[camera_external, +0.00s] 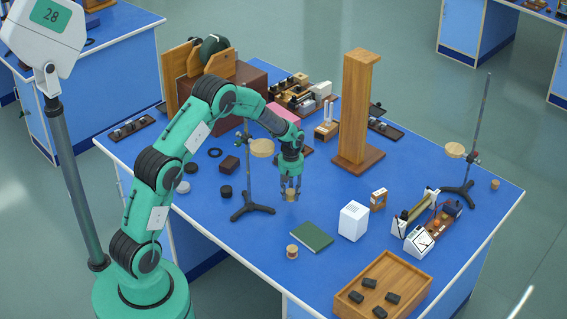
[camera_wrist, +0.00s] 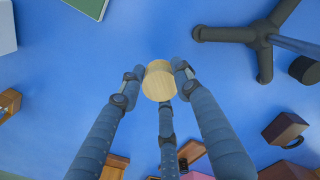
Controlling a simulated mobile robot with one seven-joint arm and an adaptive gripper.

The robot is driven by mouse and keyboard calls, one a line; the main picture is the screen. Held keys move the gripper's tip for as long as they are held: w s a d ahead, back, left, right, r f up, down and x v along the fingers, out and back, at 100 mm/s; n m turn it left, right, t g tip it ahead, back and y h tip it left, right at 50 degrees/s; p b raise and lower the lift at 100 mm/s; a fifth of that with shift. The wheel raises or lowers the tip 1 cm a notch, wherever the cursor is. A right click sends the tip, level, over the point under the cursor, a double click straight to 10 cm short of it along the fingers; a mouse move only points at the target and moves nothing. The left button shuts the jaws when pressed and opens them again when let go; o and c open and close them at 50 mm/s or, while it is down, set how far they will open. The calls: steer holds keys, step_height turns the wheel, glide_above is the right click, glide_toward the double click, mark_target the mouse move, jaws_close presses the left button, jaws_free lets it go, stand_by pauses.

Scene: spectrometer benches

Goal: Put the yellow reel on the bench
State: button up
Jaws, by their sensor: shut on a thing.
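My gripper (camera_external: 291,190) has its fingers closed around a small pale yellow-tan round piece, which I take to be the yellow reel (camera_external: 291,196). In the wrist view the fingers of my gripper (camera_wrist: 158,90) surround the yellow reel (camera_wrist: 159,78), and its pale end shows. The reel is low over the blue bench (camera_external: 265,240), right of a black tripod foot. I cannot tell whether it touches the bench top.
A reel with a reddish band (camera_external: 292,252) and a green book (camera_external: 311,236) lie in front. A stand (camera_external: 250,200) is close left of my gripper. A tall wooden column (camera_external: 357,110), a white box (camera_external: 353,221) and a wooden tray (camera_external: 418,286) are to the right.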

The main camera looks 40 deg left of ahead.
stand_by(0.4)
steer(key=b, duration=0.2)
glide_above(314, 188)
steer(key=shift+s+f, duration=0.1)
steer(key=shift+f, duration=0.65)
steer(key=shift+f+b, duration=0.45)
steer(key=shift+f, duration=1.3)
steer(key=shift+f, duration=0.1)
steer(key=o, duration=1.1)
steer(key=shift+c, duration=0.2)
step_height(314, 188, up, 12)
steer(key=p, duration=0.2)
